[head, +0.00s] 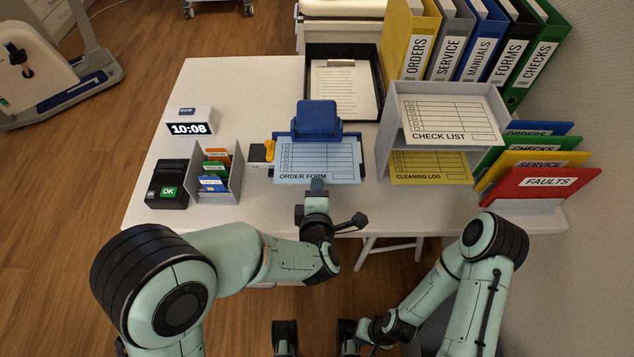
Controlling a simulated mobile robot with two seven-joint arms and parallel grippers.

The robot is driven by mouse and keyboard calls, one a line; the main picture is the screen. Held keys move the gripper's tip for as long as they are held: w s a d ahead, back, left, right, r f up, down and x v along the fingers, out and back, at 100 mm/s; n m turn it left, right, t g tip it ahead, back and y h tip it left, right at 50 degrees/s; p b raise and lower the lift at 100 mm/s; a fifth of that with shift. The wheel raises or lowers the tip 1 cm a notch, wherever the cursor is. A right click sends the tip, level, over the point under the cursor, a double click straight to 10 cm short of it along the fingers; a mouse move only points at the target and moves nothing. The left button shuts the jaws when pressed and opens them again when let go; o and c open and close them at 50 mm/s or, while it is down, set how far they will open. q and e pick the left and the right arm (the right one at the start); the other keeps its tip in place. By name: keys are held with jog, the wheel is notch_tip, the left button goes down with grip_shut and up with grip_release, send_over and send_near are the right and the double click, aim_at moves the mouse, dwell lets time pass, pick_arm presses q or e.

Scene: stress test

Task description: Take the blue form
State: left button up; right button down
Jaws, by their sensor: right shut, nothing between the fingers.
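My right gripper (366,331) is low in front of the desk, well away from the form. It is shut and empty, and partly hard to make out among dark parts.
A two-level tray (385,135) with a check list and a yellow cleaning log stands right of the form. Coloured folders (541,184) stand further right. A card holder (232,180), card terminal (167,184) and clock (190,124) are left. A black tray (346,53) is behind.

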pick_arm(q)
jog(key=shift+b+x, duration=0.4)
jog(key=shift+x, duration=0.9)
grip_shut()
jog(key=shift+r, duration=0.1)
jog(key=shift+s, duration=0.15)
